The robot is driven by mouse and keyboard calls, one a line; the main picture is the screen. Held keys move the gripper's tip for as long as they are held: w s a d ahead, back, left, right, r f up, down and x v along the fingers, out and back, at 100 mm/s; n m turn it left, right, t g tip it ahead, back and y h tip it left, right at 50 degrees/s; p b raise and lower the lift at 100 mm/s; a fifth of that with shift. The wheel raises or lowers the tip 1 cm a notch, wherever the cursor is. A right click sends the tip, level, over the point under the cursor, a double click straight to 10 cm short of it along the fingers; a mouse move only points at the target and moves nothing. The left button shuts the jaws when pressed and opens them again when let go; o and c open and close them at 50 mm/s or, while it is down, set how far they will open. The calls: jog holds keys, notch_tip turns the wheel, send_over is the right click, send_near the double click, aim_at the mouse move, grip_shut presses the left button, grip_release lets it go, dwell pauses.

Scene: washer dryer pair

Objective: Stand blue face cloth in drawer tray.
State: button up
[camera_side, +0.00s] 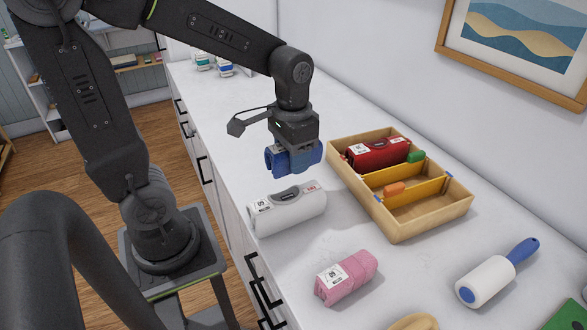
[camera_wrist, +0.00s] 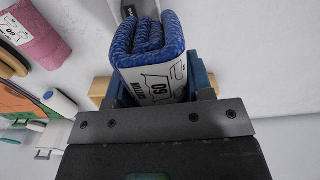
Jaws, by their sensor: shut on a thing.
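My gripper (camera_side: 293,158) is shut on the rolled blue face cloth (camera_wrist: 152,35) and holds it above the counter. In the side view, gripper and cloth are hard to tell apart. The wooden drawer tray (camera_side: 437,217) lies to the right of and below my gripper. Yellow dividers (camera_side: 408,190) split it. A red roll (camera_side: 378,152) with a white label lies in its far compartment. The nearest compartment looks empty.
A pink roll (camera_side: 346,278) and a lint roller (camera_side: 490,278) lie nearer the camera.

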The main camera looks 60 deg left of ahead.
jog(key=w+d+m, duration=0.1)
jog(key=w+d, duration=0.3)
jog(key=w, duration=0.8)
jog(key=w+d+m, duration=0.1)
jog(key=w+d, duration=0.3)
jog(key=w, duration=0.7)
jog(key=shift+w+d+f, duration=0.1)
jog(key=shift+f, duration=1.5)
jog(key=shift+w+d+f, duration=0.1)
jog(key=shift+f, duration=1.45)
